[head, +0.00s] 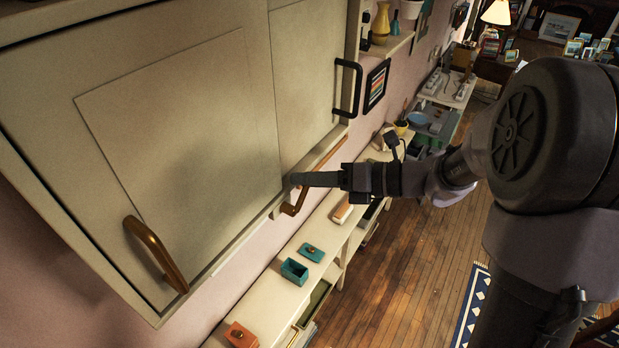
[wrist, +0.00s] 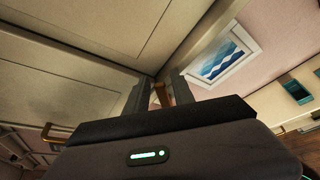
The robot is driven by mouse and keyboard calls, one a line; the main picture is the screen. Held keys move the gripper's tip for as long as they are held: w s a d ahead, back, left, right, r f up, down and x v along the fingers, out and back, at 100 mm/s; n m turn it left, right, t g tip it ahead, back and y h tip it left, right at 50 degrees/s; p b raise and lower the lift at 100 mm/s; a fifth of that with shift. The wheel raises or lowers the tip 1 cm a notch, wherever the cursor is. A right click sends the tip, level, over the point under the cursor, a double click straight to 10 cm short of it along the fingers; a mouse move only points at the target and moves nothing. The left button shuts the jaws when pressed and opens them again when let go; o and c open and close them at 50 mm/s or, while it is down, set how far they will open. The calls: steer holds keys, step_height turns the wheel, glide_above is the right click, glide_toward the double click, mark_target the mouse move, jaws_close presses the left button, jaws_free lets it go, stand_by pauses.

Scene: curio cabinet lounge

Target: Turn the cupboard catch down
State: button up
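The cream cupboard (head: 190,120) fills the upper left of the head view. A brass-coloured bar (head: 292,210), which seems to be the catch, sits at its lower edge near the seam between the doors. My gripper (head: 300,180) is at this edge, with its finger in front of part of the bar. In the wrist view my gripper (wrist: 161,88) has its two fingers apart, with a small brass-coloured piece (wrist: 161,92) showing between them. I cannot tell whether the fingers touch it. The gripper body hides what lies below.
The left door has a brass handle (head: 155,254); the right door has a black handle (head: 348,88). A low cream shelf unit (head: 262,300) below carries a teal box (head: 294,271) and an orange box (head: 241,335). Wooden floor (head: 400,280) lies open to the right.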

stand_by(0.4)
steer(key=b+v, duration=0.2)
steer(key=v, duration=1.5)
steer(key=shift+d, duration=0.25)
